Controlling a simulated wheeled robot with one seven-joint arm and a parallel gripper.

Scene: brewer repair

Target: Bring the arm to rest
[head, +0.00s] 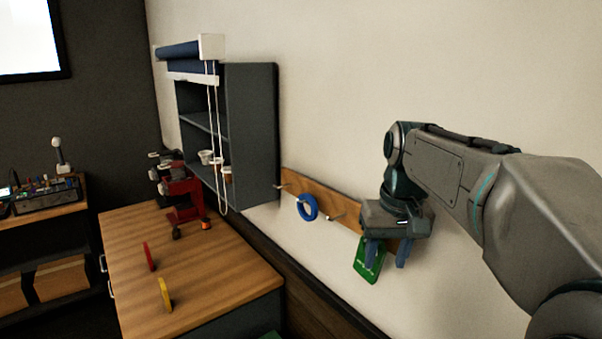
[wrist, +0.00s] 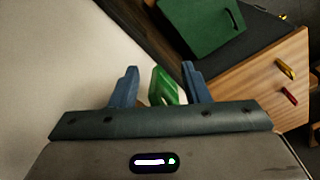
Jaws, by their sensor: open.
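My gripper (head: 386,258) is at the end of my raised arm, in front of the wall on the right of the head view. Its two blue fingers point down and stand apart. A green tag (head: 366,269) with white marks hangs at the wooden peg rail (head: 322,201), right by the fingers. In the wrist view the fingers (wrist: 160,67) are spread, with the green tag (wrist: 164,86) showing between them. I cannot tell whether a finger touches it. The tag's upper part is hidden by the gripper in the head view.
A blue ring (head: 307,208) hangs on the rail. The wooden counter (head: 215,283) holds a red brewer-like machine (head: 184,196), a red piece (head: 149,257) and a yellow piece (head: 165,294). A grey shelf (head: 250,135) holds cups. A dark green object (wrist: 203,28) lies beyond the fingers.

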